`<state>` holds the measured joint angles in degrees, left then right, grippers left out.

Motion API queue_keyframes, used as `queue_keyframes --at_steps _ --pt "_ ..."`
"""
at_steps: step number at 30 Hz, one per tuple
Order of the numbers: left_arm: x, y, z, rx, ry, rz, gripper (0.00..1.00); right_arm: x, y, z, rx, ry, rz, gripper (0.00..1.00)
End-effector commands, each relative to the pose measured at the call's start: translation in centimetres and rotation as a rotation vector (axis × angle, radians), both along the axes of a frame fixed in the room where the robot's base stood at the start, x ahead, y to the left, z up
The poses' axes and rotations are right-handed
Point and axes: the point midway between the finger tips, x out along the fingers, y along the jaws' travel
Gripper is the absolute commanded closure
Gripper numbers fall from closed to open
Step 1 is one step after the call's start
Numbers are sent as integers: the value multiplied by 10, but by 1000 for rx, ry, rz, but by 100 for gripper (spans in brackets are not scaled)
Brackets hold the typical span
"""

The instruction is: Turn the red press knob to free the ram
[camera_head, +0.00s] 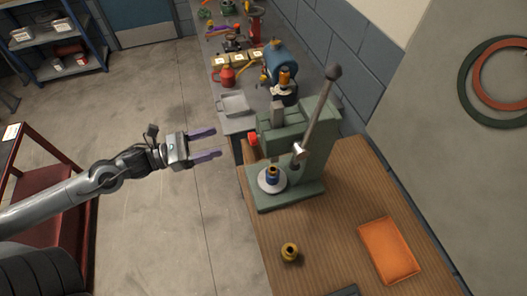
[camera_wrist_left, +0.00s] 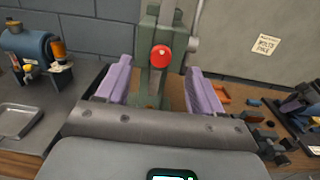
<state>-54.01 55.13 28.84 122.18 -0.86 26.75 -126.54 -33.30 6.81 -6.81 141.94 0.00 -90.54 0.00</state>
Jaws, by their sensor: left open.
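The red press knob (camera_head: 253,138) sits on the left side of the green press (camera_head: 289,130), which stands on the wooden bench. In the left wrist view the knob (camera_wrist_left: 161,56) faces the camera, between and beyond the two purple fingers. My left gripper (camera_head: 219,143) is open and empty, a short gap to the left of the knob. The press's grey lever (camera_head: 318,115) slants up to the right. A blue and brass part (camera_head: 272,173) stands on the round plate under the ram. My right gripper does not show.
A brass ring-shaped part (camera_head: 289,252) and an orange tray (camera_head: 388,250) lie on the wooden bench. A grey tray (camera_head: 235,104) and a blue machine (camera_head: 282,60) stand on the bench behind. The floor left of the bench is clear around my gripper.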

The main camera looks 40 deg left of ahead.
Motion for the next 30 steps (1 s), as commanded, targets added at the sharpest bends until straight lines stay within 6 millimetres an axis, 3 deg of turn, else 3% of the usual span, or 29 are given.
queue_keyframes --at_steps 1,5,30 --pt "-1 -3 -12 11 13 -14 33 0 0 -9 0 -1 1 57" --pt "-1 -6 -19 12 27 -20 33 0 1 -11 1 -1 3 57" --pt "70 -56 -18 8 28 -16 33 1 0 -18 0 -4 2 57"
